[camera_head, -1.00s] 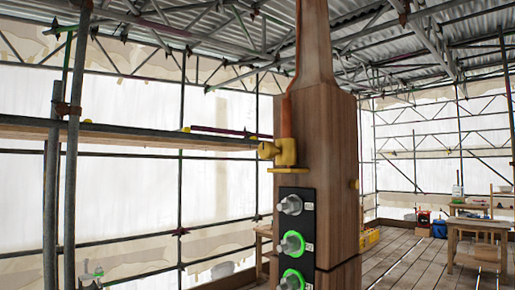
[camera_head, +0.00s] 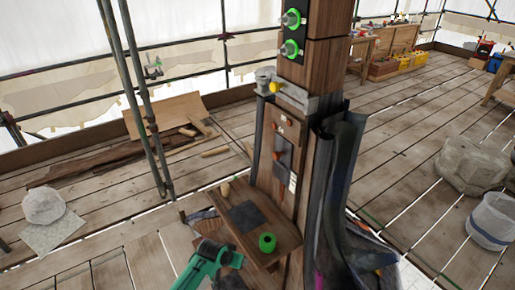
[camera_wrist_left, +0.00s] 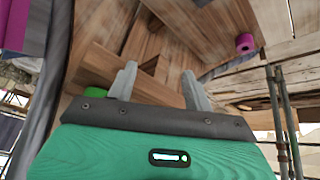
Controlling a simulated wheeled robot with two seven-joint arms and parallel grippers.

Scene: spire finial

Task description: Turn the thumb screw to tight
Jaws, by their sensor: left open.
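The black panel (camera_head: 294,30) on the wooden post (camera_head: 328,30) carries two visible knobs with green rings, an upper one (camera_head: 291,18) and a lower one (camera_head: 290,48). A metal clamp (camera_head: 297,97) sits below it, with a grey knob (camera_head: 264,78) and a small yellow ball (camera_head: 274,87) at its left. I cannot tell which part is the thumb screw. My left gripper (camera_wrist_left: 160,84) is open and empty in the left wrist view, its fingers apart over wooden boards. My right gripper is not in view.
The shelf (camera_head: 236,215) at the post's foot holds a green roll (camera_head: 267,242) and a dark sheet. Dark draped cloth (camera_head: 335,190) hangs right of the post. Scaffold poles (camera_head: 135,90) stand at left. A boulder (camera_head: 472,165) and a bucket (camera_head: 492,220) stand at right.

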